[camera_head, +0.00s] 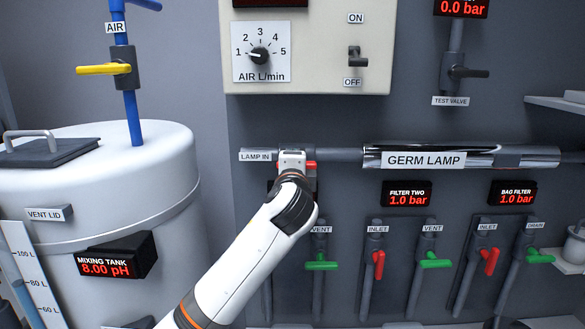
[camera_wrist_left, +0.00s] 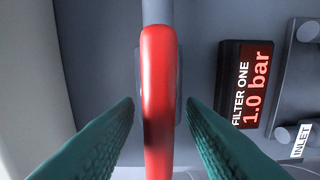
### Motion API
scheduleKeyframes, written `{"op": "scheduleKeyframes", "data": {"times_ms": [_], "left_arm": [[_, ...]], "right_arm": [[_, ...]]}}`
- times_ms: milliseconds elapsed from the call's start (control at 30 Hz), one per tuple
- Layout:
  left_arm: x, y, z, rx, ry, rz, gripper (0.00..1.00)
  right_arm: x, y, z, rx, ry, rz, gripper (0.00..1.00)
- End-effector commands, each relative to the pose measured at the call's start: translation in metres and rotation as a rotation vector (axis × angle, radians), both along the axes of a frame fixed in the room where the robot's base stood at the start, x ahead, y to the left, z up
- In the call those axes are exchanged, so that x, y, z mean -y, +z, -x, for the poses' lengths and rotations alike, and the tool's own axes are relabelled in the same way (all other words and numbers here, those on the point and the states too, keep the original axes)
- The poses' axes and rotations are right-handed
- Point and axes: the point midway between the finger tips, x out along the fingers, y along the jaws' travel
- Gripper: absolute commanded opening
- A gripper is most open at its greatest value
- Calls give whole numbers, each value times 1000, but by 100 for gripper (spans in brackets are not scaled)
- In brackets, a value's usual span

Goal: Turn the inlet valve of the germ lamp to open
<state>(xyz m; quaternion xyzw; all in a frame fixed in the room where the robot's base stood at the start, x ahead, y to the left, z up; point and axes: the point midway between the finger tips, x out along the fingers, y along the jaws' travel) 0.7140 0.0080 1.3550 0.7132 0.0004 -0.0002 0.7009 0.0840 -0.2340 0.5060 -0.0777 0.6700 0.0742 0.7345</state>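The lamp's inlet valve, by the LAMP IN label (camera_head: 255,156), has a red handle (camera_head: 310,164), mostly hidden behind my left gripper in the head view. The handle (camera_wrist_left: 157,95) fills the middle of the left wrist view and lies in line with the grey pipe (camera_wrist_left: 157,12). My left gripper (camera_head: 291,158) is at this valve. In the wrist view its green fingers (camera_wrist_left: 160,130) are open, one on each side of the handle, with gaps visible. The germ lamp (camera_head: 424,158) is a shiny tube to the right on the same pipe. My right gripper is not in view.
The filter one display (camera_wrist_left: 250,85) reads 1.0 bar, close beside the valve. Below are a green vent handle (camera_head: 321,265) and a red inlet handle (camera_head: 379,264). The white mixing tank (camera_head: 160,165) stands left. The air panel (camera_head: 325,70) is above.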

Motion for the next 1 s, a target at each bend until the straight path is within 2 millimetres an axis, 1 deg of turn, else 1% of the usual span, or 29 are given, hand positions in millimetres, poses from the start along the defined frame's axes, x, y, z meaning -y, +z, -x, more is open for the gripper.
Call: {"op": "scheduleKeyframes", "data": {"times_ms": [67, 167, 267, 500, 600, 700, 833, 1000], "left_arm": [[0, -1, 3, 1, -1, 0, 36], [1, -1, 13, 3, -2, 0, 36], [0, -3, 30, 4, -3, 2, 36], [1, -3, 81, 4, -3, 3, 36], [0, -2, 98, 2, -3, 1, 36], [1, -2, 110, 1, -2, 2, 36], [0, -1, 118, -1, -1, 0, 36], [0, -1, 120, -2, 0, 0, 36]], "right_arm": [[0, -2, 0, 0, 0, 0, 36], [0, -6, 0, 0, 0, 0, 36], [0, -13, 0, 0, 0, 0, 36], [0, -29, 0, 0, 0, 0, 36], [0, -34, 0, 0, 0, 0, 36], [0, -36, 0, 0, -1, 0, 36], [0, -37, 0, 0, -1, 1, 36], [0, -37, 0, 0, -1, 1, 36]]}}
